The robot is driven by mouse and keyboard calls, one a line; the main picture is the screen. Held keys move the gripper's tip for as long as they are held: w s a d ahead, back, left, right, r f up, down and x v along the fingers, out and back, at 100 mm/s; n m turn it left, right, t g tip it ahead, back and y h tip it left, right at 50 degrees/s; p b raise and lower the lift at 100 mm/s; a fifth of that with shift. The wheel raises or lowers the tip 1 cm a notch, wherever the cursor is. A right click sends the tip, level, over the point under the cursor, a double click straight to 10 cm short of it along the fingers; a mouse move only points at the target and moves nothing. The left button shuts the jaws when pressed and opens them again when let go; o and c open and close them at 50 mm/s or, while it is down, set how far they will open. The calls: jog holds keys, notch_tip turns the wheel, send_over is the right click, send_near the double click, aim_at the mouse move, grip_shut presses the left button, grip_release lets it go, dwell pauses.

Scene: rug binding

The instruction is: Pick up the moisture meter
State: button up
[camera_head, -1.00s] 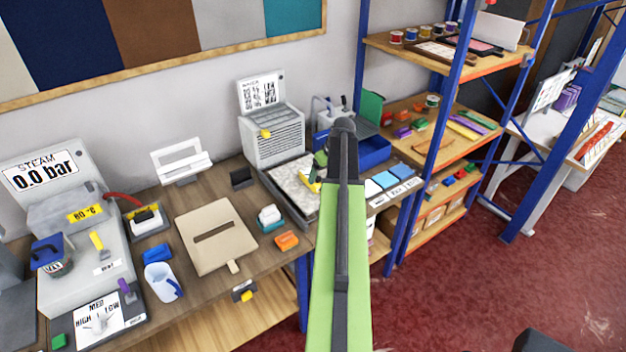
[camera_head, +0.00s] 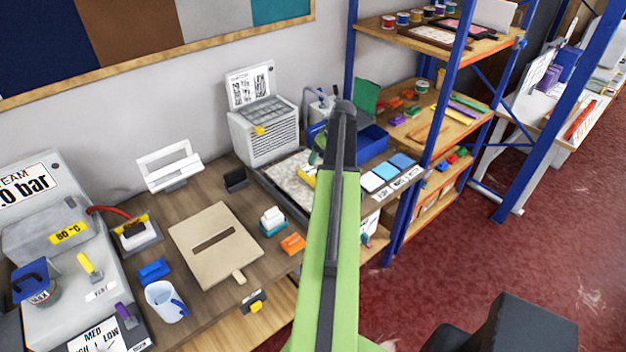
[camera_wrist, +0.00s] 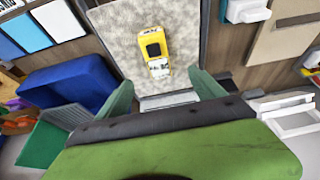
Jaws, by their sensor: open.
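The moisture meter, a yellow handheld device with a dark screen (camera_wrist: 153,48), lies on a pale grey carpet piece (camera_wrist: 118,30) in the wrist view. In the head view only a bit of yellow (camera_head: 308,178) shows beside my arm, which hides the rest. My gripper (camera_wrist: 163,88) is open in the wrist view, with its green fingers spread on either side below the meter. Nothing is between the fingers. In the head view the gripper (camera_head: 318,152) is mostly hidden behind my arm, over the carpet piece.
A blue bin (camera_wrist: 80,78) and a green board (camera_wrist: 45,145) are left in the wrist view. In the head view, a grey slatted machine (camera_head: 265,135) stands behind the carpet piece, and a blue-framed shelf (camera_head: 440,135) stands to the right. A beige board (camera_head: 215,245) lies left.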

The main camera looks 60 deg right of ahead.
jog(key=b, duration=0.8)
send_near(313, 173)
jog(key=x, duration=0.5)
jog(key=shift+s+a+f, duration=0.2)
jog(key=shift+s+f, duration=0.05)
jog(key=shift+f, duration=0.05)
jog(key=shift+w+f, duration=0.2)
jog(key=shift+r, duration=0.1)
jog(key=b+x, duration=0.5)
jog(key=shift+d, duration=0.35)
jog(key=shift+w+r, duration=0.1)
grip_shut()
